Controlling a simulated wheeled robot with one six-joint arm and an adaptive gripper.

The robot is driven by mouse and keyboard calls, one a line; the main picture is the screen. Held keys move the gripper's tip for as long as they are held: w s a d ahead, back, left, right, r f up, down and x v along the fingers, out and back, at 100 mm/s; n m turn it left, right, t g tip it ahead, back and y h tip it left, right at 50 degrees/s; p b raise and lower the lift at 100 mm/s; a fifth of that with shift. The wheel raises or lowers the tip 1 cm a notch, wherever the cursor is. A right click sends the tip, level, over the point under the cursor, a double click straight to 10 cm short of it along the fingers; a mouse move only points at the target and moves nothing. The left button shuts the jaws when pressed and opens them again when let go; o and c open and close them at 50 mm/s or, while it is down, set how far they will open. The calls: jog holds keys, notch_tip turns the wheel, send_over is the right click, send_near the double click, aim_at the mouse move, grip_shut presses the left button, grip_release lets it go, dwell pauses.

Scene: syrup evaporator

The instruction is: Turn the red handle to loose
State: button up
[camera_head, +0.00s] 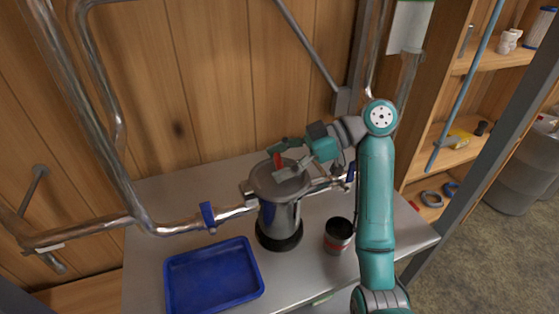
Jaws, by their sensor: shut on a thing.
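The red handle (277,161) sits on top of an upright steel canister (278,208) in the middle of the metal table. Only part of the handle shows, because my gripper covers the rest. My gripper (285,157) is over the canister's top, reaching in from the right, with its fingers shut on the red handle. The exact contact and the handle's full angle are hard to make out at this size.
Steel pipes with blue valve handles (208,215) join the canister on both sides. A blue tray (213,277) lies at front left. A metal cup (338,236) stands to the right, close to my arm. Wooden shelves (458,146) stand at the right.

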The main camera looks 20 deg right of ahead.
aim_at(279, 161)
dwell(0.4)
jog(key=o, duration=1.2)
notch_tip(279, 161, up, 10)
jog(key=shift+f, duration=0.1)
